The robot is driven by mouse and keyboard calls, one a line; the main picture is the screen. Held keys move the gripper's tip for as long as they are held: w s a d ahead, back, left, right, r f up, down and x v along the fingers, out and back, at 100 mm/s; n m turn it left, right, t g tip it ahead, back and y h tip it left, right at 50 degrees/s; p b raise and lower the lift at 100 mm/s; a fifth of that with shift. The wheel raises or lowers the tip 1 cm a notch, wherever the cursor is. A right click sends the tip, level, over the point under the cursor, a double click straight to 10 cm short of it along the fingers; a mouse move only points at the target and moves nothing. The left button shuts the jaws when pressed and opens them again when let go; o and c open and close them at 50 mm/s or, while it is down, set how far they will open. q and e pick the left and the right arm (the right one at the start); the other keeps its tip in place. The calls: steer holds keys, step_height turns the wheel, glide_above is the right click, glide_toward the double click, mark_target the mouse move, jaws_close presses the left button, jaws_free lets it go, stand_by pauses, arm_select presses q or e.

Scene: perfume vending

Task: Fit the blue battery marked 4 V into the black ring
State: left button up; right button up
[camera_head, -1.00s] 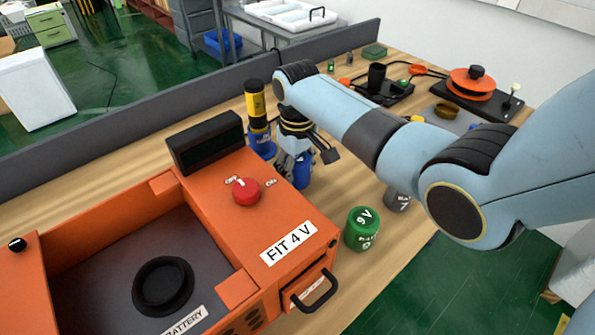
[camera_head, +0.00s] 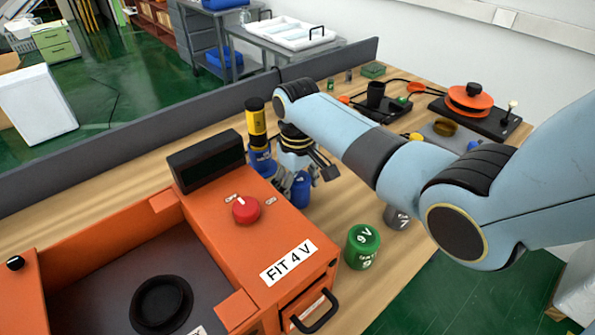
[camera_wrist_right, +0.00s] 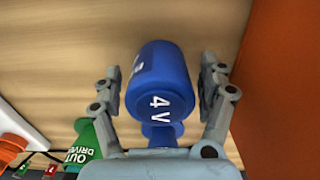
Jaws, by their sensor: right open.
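The blue battery (camera_head: 301,191) stands on the wooden table beside the orange case, partly hidden by my right gripper. In the right wrist view the blue battery (camera_wrist_right: 158,85) shows its "4 V" mark. My right gripper (camera_head: 305,178) is open around it. In the wrist view the right gripper (camera_wrist_right: 160,72) has one finger on each side of the battery, with gaps visible. The black ring (camera_head: 161,304) lies on the grey floor of the orange case (camera_head: 285,225), at the lower left. My left gripper is not in view.
A green 9 V battery (camera_head: 363,246) and a grey battery (camera_head: 397,217) stand right of the case. A yellow and black item (camera_head: 257,122) stands close behind the gripper. The case's red knob (camera_head: 246,209) and black box (camera_head: 206,161) rise near it.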

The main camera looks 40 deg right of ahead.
mark_target(297, 177)
step_height(297, 177, up, 10)
steer(key=shift+r, duration=0.15)
steer(key=shift+o, duration=0.5)
steer(key=shift+r, duration=0.35)
steer(key=shift+r+n, duration=0.15)
steer(key=shift+n, duration=1.05)
steer(key=n, duration=0.6)
steer(key=shift+w+a, duration=0.1)
steer(key=shift+a, duration=0.05)
steer(key=shift+f+n, duration=0.2)
steer(key=shift+n, duration=0.5)
steer(key=shift+a+f, duration=0.1)
steer(key=shift+f, duration=0.25)
step_height(297, 177, down, 5)
steer(key=shift+w+r, duration=0.1)
steer(key=shift+r, duration=0.05)
step_height(297, 177, down, 5)
steer(key=shift+f, duration=0.2)
steer(key=c, duration=1.5)
jaws_close()
steer(key=shift+r, duration=0.15)
